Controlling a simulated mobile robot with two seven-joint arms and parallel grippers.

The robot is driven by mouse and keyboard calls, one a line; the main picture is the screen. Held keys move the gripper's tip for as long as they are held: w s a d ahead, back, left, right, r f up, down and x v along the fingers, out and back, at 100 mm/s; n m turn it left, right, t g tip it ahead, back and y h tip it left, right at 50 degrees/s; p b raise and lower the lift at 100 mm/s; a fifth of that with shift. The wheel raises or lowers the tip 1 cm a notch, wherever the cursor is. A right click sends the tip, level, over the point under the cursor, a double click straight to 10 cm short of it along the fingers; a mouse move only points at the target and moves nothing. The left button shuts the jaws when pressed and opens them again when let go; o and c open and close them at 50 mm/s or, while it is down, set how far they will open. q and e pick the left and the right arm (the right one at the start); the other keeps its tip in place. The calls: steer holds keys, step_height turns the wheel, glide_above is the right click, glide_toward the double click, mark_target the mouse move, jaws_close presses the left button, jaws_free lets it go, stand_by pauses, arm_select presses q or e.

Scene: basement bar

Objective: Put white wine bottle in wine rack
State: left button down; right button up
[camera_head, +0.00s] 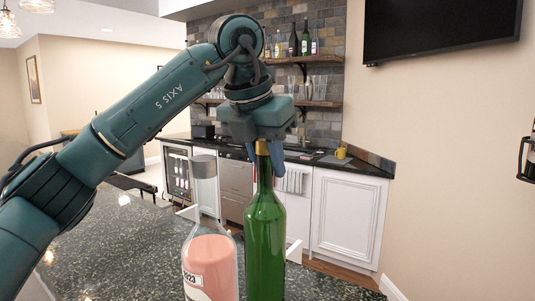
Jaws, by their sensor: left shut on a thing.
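A green glass wine bottle (265,235) with a gold top is upright in the lower middle of the head view. My left gripper (264,155) points down from above and is shut on the neck of this bottle. The bottle's base is cut off by the bottom edge, so I cannot tell whether it touches the counter. A clear bottle (210,264) with a grey top, pink lower part and a label stands just left of it. A dark rack-like fixture (527,160) on the wall is cut by the right edge; I cannot tell if it is the wine rack. My right gripper is not in view.
A dark speckled counter (110,250) spreads below, with bare room at left. Farther back stand white cabinets (347,215), a glass-door fridge (177,172) and wall shelves (310,103) with bottles and glasses. A television (440,28) hangs at upper right.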

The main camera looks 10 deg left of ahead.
arm_select(q)
steer(key=c, duration=1.2)
jaws_free()
steer(key=shift+f, duration=0.15)
steer(key=shift+o, duration=0.2)
steer(key=v, duration=1.2)
steer(key=shift+o, duration=0.3)
steer(key=shift+d+r, duration=0.1)
steer(key=shift+r, duration=0.15)
